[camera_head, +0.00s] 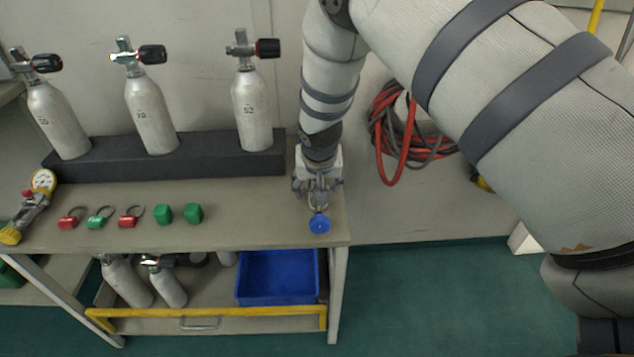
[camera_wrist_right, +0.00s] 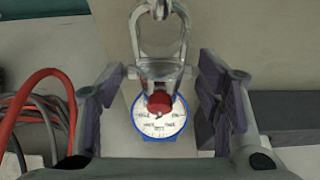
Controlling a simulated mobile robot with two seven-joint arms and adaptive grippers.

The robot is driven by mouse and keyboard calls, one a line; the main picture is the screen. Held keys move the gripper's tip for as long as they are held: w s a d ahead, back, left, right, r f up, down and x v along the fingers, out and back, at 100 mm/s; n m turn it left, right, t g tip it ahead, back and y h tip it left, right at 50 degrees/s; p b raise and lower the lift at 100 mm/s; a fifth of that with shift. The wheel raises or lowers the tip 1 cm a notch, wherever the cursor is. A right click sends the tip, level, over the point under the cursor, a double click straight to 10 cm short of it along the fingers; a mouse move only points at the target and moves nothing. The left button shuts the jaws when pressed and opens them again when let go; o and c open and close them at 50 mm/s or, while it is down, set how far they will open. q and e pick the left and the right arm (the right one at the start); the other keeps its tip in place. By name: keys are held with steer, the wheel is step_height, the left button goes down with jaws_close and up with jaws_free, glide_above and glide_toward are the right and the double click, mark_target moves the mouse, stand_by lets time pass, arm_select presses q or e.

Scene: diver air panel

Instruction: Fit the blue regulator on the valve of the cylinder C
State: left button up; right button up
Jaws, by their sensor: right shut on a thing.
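My right gripper (camera_head: 318,188) is shut on the blue regulator (camera_head: 319,222), at the right end of the bench top. In the right wrist view the regulator's blue-rimmed white gauge (camera_wrist_right: 158,122), red knob and metal yoke (camera_wrist_right: 160,68) show between the finger pads. Three grey cylinders with black-knobbed valves stand upright in a dark rack (camera_head: 160,166): a left one (camera_head: 58,122), a middle one (camera_head: 151,112) and a right one (camera_head: 251,108). I cannot tell which is cylinder C. The regulator is apart from all three valves. My left gripper is not in view.
A yellow gauge device (camera_head: 30,205) lies at the bench's left end. Several red and green caps (camera_head: 131,216) lie along the front. A blue bin (camera_head: 277,278) and small cylinders (camera_head: 126,283) are on the lower shelf. Red and grey hoses (camera_head: 395,140) hang at the right.

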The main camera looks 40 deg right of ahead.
steer(key=shift+f, duration=0.3)
steer(key=shift+r, duration=0.1)
steer(key=shift+f, duration=0.5)
stand_by(0.6)
steer(key=o, duration=1.8)
steer(key=shift+o, duration=0.2)
steer(key=v, duration=1.2)
